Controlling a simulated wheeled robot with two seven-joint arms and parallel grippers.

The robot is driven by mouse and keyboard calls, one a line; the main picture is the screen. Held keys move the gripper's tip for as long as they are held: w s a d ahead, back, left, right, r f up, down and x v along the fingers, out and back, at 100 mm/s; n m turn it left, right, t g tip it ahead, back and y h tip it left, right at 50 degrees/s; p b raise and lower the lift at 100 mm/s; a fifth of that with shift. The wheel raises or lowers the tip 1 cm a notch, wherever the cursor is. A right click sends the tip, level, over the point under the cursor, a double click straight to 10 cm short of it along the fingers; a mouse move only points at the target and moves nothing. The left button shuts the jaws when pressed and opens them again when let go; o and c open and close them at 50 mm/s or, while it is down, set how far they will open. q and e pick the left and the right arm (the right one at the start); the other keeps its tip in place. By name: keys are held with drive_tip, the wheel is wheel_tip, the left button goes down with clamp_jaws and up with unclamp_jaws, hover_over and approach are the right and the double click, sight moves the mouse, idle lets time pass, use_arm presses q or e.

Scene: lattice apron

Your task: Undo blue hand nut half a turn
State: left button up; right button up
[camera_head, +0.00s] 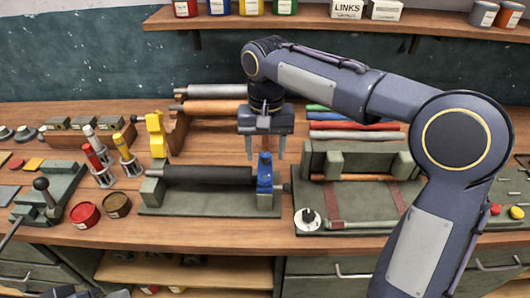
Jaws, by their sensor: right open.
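The blue hand nut (265,175) sits at the right end of a dark roller (208,175) on a green stand (215,203) on the bench. My right gripper (265,151) points straight down over the nut. Its two fingers are apart and empty, one to each side of the nut's top in the picture. I cannot tell whether they touch it or are level with it in depth. My left gripper does not show clearly; only dark parts, maybe of my left arm, show at the bottom left edge.
A green fixture (345,205) with a white knob (308,217) stands close to the right. A yellow clamp (156,135) and small tubes (97,162) stand to the left. Coloured rolls (355,125) and a copper-coloured roll (212,107) lie behind. A shelf (310,21) runs above.

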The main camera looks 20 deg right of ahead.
sight(265, 177)
drive_tip(key=w+m+g+y+p, duration=0.1)
drive_tip(key=d+m+g+p, duration=0.1)
drive_tip(key=m, duration=0.1)
drive_tip(key=w+d+f+m+g+y+p, duration=0.1)
drive_tip(key=m, duration=0.1)
drive_tip(key=shift+w+y+p, duration=0.3)
drive_tip(key=x, duration=0.7)
drive_tip(key=shift+s, duration=0.1)
drive_tip(key=c, duration=1)
